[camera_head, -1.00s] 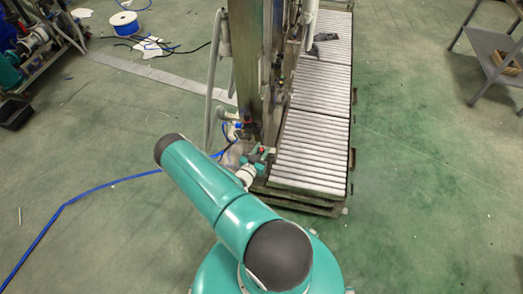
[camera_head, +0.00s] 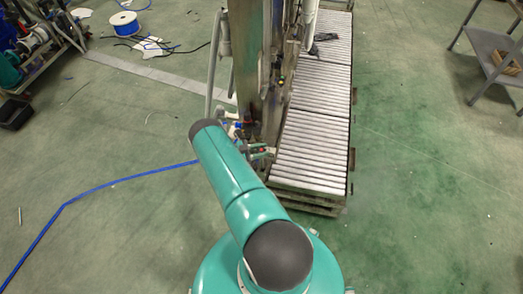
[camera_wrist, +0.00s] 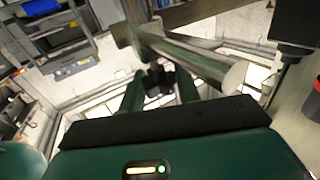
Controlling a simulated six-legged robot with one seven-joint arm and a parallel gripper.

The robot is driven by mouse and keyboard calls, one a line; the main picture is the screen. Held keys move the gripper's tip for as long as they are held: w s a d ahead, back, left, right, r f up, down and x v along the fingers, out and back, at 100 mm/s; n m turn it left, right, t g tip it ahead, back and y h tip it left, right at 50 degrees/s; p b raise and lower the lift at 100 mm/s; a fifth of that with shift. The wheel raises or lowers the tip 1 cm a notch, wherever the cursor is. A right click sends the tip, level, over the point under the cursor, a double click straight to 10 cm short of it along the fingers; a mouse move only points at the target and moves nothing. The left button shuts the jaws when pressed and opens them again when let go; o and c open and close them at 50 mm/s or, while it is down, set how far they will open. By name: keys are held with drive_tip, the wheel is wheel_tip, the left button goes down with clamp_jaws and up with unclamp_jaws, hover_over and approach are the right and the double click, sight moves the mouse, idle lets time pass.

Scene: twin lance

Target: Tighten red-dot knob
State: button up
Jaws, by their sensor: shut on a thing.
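In the wrist view, the two green fingers of my gripper (camera_wrist: 160,88) point away from me and stand on either side of a small dark lobed knob (camera_wrist: 157,79). They are shut on it. The knob sits just below a metal bar or pipe; no red dot can be made out on it. In the head view, my arm partly covers the lower end of the tall metal frame (camera_head: 247,65). Small red and green parts (camera_head: 262,151) show there beside the arm; I cannot tell which is the knob.
A roller conveyor (camera_head: 312,143) runs along the right of the frame. A blue hose (camera_head: 110,184) lies on the floor at left. A metal shelf (camera_head: 497,50) stands at far right. The green floor between conveyor and shelf is clear.

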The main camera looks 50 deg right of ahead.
drive_tip(key=shift+f+m+g+y, duration=0.1)
drive_tip(key=shift+m+g+y, duration=0.5)
drive_tip(key=shift+g, duration=0.1)
drive_tip(key=o, duration=1)
drive_tip(key=shift+v, duration=6.95)
drive_tip(key=shift+w+d, duration=0.1)
